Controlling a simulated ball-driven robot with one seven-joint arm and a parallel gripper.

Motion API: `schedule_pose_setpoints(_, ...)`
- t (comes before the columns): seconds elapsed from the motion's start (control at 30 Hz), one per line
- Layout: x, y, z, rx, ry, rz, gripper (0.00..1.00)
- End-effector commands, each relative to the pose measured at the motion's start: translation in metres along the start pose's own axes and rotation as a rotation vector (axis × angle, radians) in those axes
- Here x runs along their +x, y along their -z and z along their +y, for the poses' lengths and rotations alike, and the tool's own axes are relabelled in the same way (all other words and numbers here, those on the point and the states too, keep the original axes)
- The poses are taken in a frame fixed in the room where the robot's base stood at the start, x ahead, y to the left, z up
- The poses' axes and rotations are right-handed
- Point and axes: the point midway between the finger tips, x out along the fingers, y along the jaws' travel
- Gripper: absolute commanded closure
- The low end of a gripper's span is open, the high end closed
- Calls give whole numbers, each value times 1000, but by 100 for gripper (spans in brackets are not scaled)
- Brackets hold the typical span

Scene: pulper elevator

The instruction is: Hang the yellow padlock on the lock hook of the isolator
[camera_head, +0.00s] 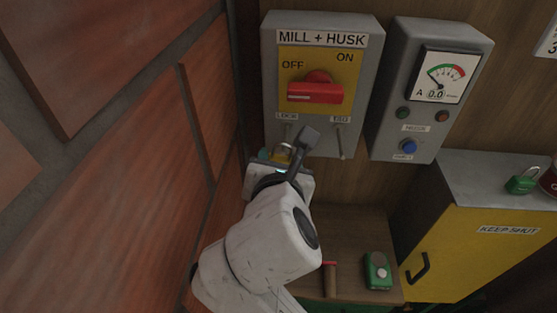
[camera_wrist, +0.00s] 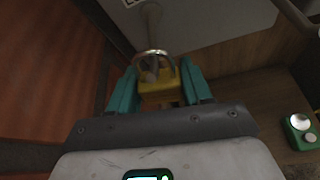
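The isolator (camera_head: 351,88) is a grey box with a yellow plate and a red handle turned level, on the wall. Its lock hook (camera_head: 288,133) is a thin grey peg under the LOCK label; the peg (camera_wrist: 150,22) also shows in the wrist view. My gripper (camera_wrist: 160,88) has its teal fingers on both sides of the yellow padlock (camera_wrist: 158,82) and is shut on it. The metal shackle points up and overlaps the hook's lower end; I cannot tell whether it is around the hook or in front of it. In the head view the padlock (camera_head: 281,154) is partly hidden by my wrist.
A second peg (camera_head: 340,142) hangs beneath the ESD label. A grey meter box (camera_head: 428,90) is to the right. A green device (camera_head: 377,270) lies on the wooden shelf. A brick wall (camera_head: 120,150) is close on the left.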

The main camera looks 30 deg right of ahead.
Motion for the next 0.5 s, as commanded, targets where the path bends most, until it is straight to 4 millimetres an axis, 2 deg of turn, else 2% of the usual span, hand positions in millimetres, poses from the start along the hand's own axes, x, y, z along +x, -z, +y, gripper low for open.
schedule_pose_setpoints(0.03, 0, 0, 0, 0, 0, -1, 47)
schedule_pose_setpoints(0.3, 0, 0, 0, 0, 0, 0, 21)
schedule_pose_setpoints(0.5, 0, 0, 0, 0, 0, 0, 21)
